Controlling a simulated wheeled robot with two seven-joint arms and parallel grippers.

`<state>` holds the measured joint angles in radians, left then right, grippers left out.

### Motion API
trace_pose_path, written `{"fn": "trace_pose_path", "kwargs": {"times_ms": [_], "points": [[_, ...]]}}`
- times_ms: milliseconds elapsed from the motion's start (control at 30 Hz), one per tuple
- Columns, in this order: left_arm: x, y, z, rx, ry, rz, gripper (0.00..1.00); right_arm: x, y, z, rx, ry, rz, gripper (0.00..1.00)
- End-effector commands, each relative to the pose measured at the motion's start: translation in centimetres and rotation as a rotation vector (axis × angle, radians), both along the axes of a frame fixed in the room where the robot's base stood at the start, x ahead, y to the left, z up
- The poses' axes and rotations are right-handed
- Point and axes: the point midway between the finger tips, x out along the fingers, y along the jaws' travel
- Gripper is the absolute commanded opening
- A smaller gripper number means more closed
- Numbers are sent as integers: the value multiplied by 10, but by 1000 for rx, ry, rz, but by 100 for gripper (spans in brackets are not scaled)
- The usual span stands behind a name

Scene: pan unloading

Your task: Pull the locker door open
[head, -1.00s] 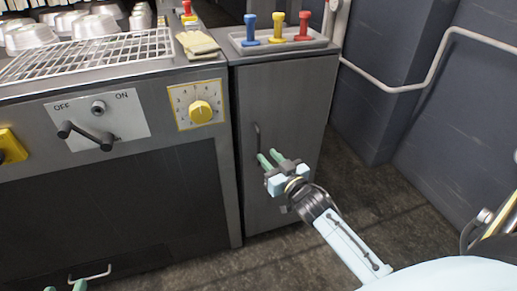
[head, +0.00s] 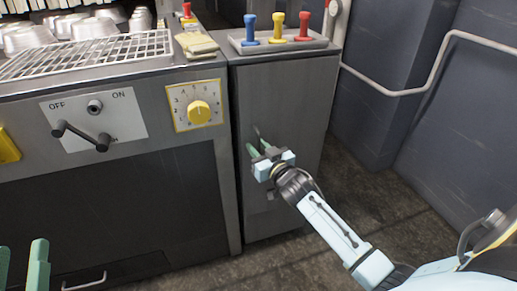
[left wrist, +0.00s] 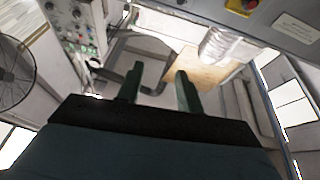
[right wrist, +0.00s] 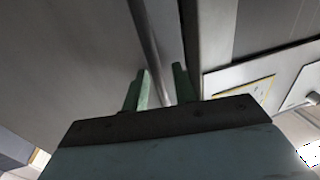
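The locker (head: 290,105) is the narrow grey cabinet at the right of the oven-like unit, and its front door looks closed. A dark upright handle (head: 257,132) sits at the door's left side, its lower part hidden behind my right gripper. My right gripper (head: 258,147) is at the handle, fingers pointing at the door. In the right wrist view the handle bar (right wrist: 148,40) runs between the two green fingers (right wrist: 160,68), which stand apart. I cannot tell if they touch it. My left gripper (head: 22,250) is low at the left, open and empty, also in the left wrist view (left wrist: 160,70).
A tray (head: 318,45) with blue, yellow and red knobbed pieces is on top of the locker. The unit beside it has a yellow dial (head: 198,112), a switch bar (head: 80,135) and a wire rack (head: 90,55). Floor (head: 365,215) in front and right is clear.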

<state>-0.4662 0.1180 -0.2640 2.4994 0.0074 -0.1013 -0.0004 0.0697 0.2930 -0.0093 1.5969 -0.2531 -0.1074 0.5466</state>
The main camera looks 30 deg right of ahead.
Motion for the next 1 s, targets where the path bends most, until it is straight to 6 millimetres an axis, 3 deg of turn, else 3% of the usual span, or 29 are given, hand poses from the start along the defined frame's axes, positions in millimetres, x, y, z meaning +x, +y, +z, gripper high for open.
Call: {"fn": "trace_pose_path", "kwargs": {"times_ms": [100, 300, 733, 1000], "points": [[0, 0, 0, 0, 0, 0, 36, 0, 0, 0, 0, 0, 0, 25], [0, 0, 0, 0, 1, 0, 36, 0, 0, 0, 0, 0, 0, 0], [1, 0, -1, 5, 14, 0, 36, -2, 0, 0, -1, 1, 6, 0], [9, 5, -39, 79, 247, 17, 36, -15, 0, 1, -4, 4, 53, 0]]}}
